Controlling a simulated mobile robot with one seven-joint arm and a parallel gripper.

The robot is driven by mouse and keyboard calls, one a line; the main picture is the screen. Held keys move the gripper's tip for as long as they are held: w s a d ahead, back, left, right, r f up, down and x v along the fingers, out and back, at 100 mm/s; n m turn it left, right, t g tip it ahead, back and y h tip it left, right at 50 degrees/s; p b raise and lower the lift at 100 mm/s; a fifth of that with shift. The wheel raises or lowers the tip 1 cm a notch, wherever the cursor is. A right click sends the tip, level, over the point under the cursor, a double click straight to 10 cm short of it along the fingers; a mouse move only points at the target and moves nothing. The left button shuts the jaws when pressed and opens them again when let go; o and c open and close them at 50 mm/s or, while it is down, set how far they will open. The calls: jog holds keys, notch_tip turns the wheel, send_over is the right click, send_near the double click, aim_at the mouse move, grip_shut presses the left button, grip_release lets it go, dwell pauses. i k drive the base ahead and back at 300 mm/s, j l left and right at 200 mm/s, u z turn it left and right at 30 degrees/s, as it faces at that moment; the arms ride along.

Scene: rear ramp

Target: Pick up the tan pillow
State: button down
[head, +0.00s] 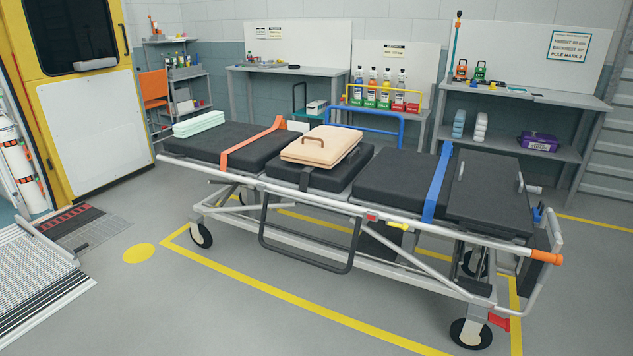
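The tan pillow (322,148) lies flat on the middle section of the black stretcher (400,184) in the head view. It is a thick tan pad with a brown loop handle standing up near its left side. It rests on a black cushion between the orange strap and the blue strap. My gripper is not in view.
A folded pale green cloth (199,124) lies on the stretcher's left end. An orange strap (250,143) and a blue strap (437,182) cross the stretcher. A blue rail (366,128) stands behind the pillow. Grey floor (240,315) in front is clear. A ramp (38,270) lies left.

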aim_at(323, 146)
jog(key=z, duration=0.35)
jog(key=i+j+z, duration=0.15)
jog(key=z, duration=0.2)
jog(key=i+j+z, duration=0.15)
jog(key=z, duration=0.2)
jog(key=i+j+z, duration=0.1)
jog(key=j+z, duration=0.2)
jog(key=i+j+z, duration=0.15)
jog(key=j, duration=0.15)
jog(key=j+z, duration=0.15)
jog(key=j, duration=0.15)
jog(key=i+j+z, duration=0.2)
jog(key=j, duration=0.15)
jog(key=j+z, duration=0.1)
jog(key=j, duration=0.45)
jog(key=i+j, duration=0.1)
jog(key=j, duration=0.4)
jog(key=i+j, duration=0.1)
jog(key=j, duration=0.5)
jog(key=i+j, duration=0.1)
jog(key=j, duration=0.55)
jog(key=i+j+z, duration=0.1)
jog(key=j, duration=0.5)
